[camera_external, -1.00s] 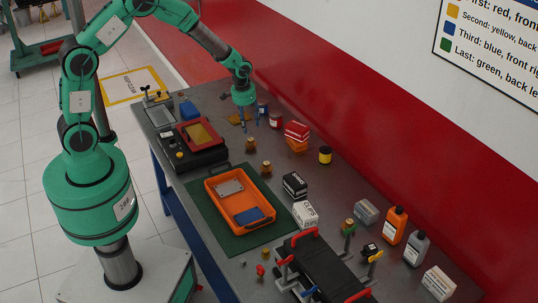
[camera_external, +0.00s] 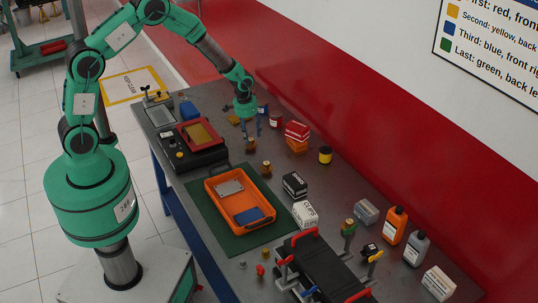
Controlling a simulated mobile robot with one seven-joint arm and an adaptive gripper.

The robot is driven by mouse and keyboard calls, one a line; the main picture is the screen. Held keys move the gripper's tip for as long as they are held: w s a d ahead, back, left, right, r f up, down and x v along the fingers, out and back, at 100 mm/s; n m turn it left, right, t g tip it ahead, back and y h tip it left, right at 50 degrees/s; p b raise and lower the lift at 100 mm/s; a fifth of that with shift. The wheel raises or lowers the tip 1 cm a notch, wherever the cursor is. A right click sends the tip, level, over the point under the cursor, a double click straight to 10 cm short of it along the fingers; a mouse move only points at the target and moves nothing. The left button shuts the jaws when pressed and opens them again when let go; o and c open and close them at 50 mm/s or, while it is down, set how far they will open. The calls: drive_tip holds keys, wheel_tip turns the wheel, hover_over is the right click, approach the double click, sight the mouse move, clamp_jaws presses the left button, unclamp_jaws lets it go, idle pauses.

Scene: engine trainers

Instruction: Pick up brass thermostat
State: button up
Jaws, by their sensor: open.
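Small brass-coloured pieces stand on the grey bench. One brass piece (camera_external: 251,146) is just below my gripper, another brass piece (camera_external: 266,169) stands nearer the orange tray, and a smaller one (camera_external: 266,252) lies near the front. I cannot tell from this view which is the thermostat. My gripper (camera_external: 251,131) points down with its blue fingers open and empty, a little above the first brass piece. Whether the fingers are level with its top is too small to tell.
An orange tray (camera_external: 273,214) with grey and blue parts sits on a green mat (camera_external: 226,236). Red and orange boxes (camera_external: 297,132), a dark red can (camera_external: 275,121) and a yellow can (camera_external: 325,155) stand right of my gripper. Black and white boxes and bottles stand farther right.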

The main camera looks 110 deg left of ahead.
sight(251, 139)
drive_tip(key=shift+a+f+b, duration=0.2)
drive_tip(key=shift+f, duration=0.95)
drive_tip(key=shift+a+f+b, duration=0.15)
drive_tip(key=shift+f+b, duration=0.05)
drive_tip(key=shift+f, duration=0.9)
drive_tip(key=shift+c, duration=0.2)
drive_tip(key=c, duration=0.8)
